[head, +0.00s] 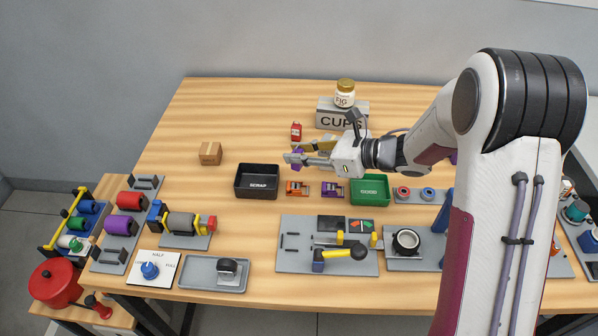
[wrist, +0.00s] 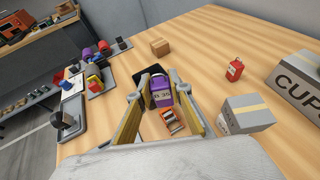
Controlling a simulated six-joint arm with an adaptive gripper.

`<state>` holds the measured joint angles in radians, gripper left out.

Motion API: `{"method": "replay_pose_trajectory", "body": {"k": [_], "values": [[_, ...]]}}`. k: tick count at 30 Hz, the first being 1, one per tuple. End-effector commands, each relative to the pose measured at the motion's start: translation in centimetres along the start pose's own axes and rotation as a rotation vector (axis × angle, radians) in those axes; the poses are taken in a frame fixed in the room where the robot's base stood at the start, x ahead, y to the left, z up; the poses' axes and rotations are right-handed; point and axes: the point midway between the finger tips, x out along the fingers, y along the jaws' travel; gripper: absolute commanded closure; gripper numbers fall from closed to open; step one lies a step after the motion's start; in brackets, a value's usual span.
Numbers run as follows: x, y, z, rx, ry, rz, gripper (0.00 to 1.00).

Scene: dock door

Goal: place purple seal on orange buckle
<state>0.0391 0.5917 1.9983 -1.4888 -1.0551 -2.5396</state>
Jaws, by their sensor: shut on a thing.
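My gripper (head: 297,156) is shut on the purple seal (head: 299,152) and holds it above the table. In the wrist view the seal (wrist: 161,97) sits between the fingertips, with partly readable marking on its face. The orange buckle (head: 297,189) lies on the table between the black bin and the purple buckle. In the wrist view the orange buckle (wrist: 173,122) shows between the fingers, apart from the seal. In the head view the gripper is above and behind the buckle.
A black SCRAP bin (head: 257,196) stands left of the orange buckle. A purple buckle (head: 332,190) and a green GOOD bin (head: 370,203) are to its right. A red seal (head: 296,132), a CUPS box (head: 330,121) and a small brown box (head: 210,153) stand farther back.

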Motion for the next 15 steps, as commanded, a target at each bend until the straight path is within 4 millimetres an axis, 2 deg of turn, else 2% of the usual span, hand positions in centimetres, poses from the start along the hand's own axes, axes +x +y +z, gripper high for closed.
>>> {"method": "replay_pose_trajectory", "body": {"k": [6,15], "values": [[0.8,0.0,-2.0,0.001,0.0,0.0,0.95],[1.0,0.0,-2.3,-0.001,0.0,0.0,0.95]]}}
